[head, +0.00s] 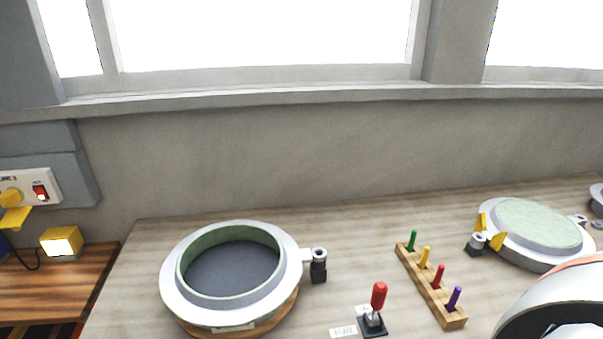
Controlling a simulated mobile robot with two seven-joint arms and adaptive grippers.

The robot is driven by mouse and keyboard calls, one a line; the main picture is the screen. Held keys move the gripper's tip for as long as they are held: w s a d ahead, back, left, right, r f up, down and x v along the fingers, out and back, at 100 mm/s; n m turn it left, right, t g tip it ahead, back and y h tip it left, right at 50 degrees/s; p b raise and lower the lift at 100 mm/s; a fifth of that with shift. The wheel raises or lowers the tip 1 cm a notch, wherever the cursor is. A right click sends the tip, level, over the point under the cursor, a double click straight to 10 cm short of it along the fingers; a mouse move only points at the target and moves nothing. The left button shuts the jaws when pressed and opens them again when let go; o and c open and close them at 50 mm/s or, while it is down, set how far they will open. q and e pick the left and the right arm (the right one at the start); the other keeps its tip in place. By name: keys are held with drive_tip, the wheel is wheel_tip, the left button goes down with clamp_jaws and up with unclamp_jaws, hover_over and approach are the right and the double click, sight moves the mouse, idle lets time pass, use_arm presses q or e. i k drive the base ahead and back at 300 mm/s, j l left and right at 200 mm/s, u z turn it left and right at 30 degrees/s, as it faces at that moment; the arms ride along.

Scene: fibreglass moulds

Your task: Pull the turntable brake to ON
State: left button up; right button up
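The brake lever (379,296) has a red handle on a short metal stem and stands close to upright on a small dark base (373,326) at the bottom of the head view. Small white labels (343,331) lie beside the base; their text is too small to read. Left of it, a round grey mould with a green inner ring (172,284) sits on a wooden turntable (279,313). Neither gripper is in view. A white and orange rounded part, likely of my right arm, fills the lower right corner.
A wooden rack (415,269) with several coloured pegs stands right of the lever. A second mould (546,256) with yellow clamps lies farther right. A black fitting (318,268) projects from the first mould. A wall panel (52,185) with a red switch is at the left.

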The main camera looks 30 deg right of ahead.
sight(379, 289)
drive_tip(key=z, duration=0.85)
drive_tip(key=k+j+z, duration=0.1)
drive_tip(key=z, duration=0.25)
drive_tip(key=k+z, duration=0.2)
drive_tip(key=z, duration=0.15)
drive_tip(key=i, duration=0.3)
